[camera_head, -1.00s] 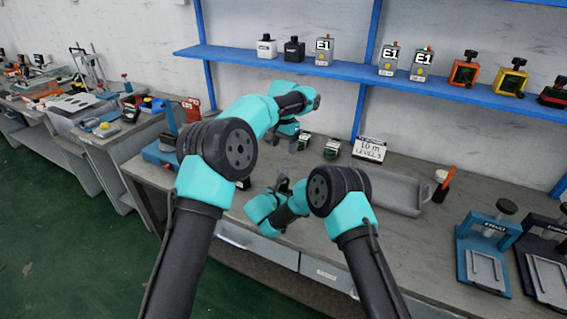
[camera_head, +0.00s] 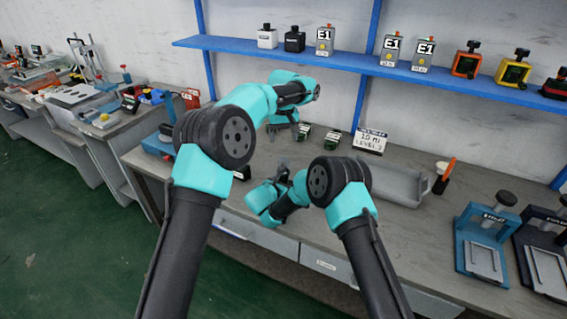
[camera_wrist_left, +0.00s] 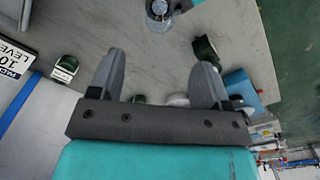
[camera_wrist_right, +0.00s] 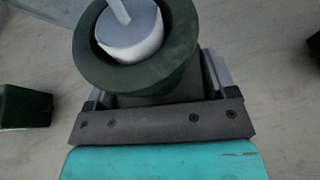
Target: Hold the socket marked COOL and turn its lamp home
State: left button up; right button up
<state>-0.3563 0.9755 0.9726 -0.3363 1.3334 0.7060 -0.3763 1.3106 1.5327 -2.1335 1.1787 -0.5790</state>
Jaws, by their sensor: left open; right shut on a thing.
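My right gripper (camera_head: 283,175) is low over the front of the bench. In the right wrist view it is shut on a dark green round socket (camera_wrist_right: 178,70). A whitish lamp (camera_wrist_right: 130,40) with a thin stem sits in that socket's opening; I cannot tell how deep. My left gripper (camera_head: 290,132) is farther back; the left wrist view shows its jaws (camera_wrist_left: 163,80) open and empty. A glassy lamp (camera_wrist_left: 158,12) shows beyond them at the top edge. Green sockets stand at the back of the bench, one (camera_head: 304,131) beside another (camera_head: 332,137). No COOL marking is readable.
A sign (camera_head: 370,140) reading "10 M LEVEL 3" stands behind a grey tray (camera_head: 395,183). Another dark green block (camera_head: 243,173) is left of my right gripper. Blue (camera_head: 485,238) and black (camera_head: 545,245) fixtures stand at the right. A blue shelf (camera_head: 440,71) runs above.

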aim_at(284, 158)
pick_arm(q)
notch_tip(284, 158, down, 12)
dwell(0.8)
jog(key=c, duration=0.9)
jog(key=shift+c, duration=0.2)
